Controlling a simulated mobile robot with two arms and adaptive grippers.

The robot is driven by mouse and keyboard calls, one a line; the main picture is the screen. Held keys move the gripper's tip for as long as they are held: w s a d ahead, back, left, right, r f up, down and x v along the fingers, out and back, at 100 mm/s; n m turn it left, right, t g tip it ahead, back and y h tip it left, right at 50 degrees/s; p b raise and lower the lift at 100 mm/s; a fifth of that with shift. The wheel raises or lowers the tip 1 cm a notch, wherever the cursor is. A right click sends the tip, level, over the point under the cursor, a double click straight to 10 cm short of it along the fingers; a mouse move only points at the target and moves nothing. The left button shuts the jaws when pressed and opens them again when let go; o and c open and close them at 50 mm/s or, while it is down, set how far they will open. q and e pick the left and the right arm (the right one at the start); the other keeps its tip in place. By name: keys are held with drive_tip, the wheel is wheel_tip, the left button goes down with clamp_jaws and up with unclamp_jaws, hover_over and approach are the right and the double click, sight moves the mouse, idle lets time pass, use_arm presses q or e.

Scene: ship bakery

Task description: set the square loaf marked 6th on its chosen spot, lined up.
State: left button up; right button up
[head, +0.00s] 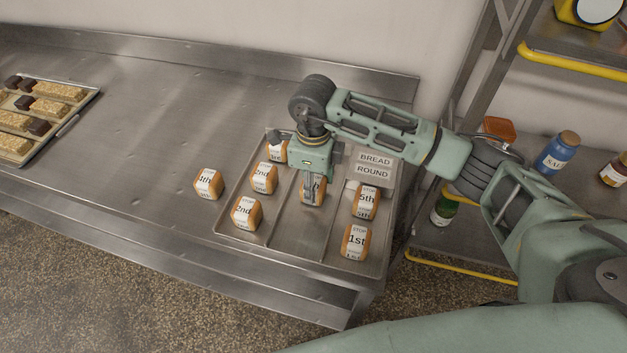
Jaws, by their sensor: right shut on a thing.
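My right gripper (313,184) points down over the tray and is shut on a square loaf (313,194) with a white label. Its fingers cover most of the label, so I cannot read its number. The loaf is upright in the middle lane of the metal tray (291,246); I cannot tell whether it touches the tray floor. No other loaf shows in that lane, though the arm hides its far end. My left gripper is out of view.
Labelled loaves stand in the left lane (263,178) and right lane, including one marked 5th (365,201) and one marked 1st (355,242). Another loaf (208,184) stands on the bench left of the tray. A pastry tray (65,128) is far left; a shelf with jars (558,153) is right.

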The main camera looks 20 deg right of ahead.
drive_tip(key=shift+f, duration=0.2)
drive_tip(key=o, duration=1.2)
drive_tip(key=shift+r, duration=0.1)
drive_tip(key=shift+r, duration=0.1)
drive_tip(key=shift+r, duration=0.2)
drive_tip(key=shift+r+b, duration=1.75)
drive_tip(key=shift+r, duration=4.1)
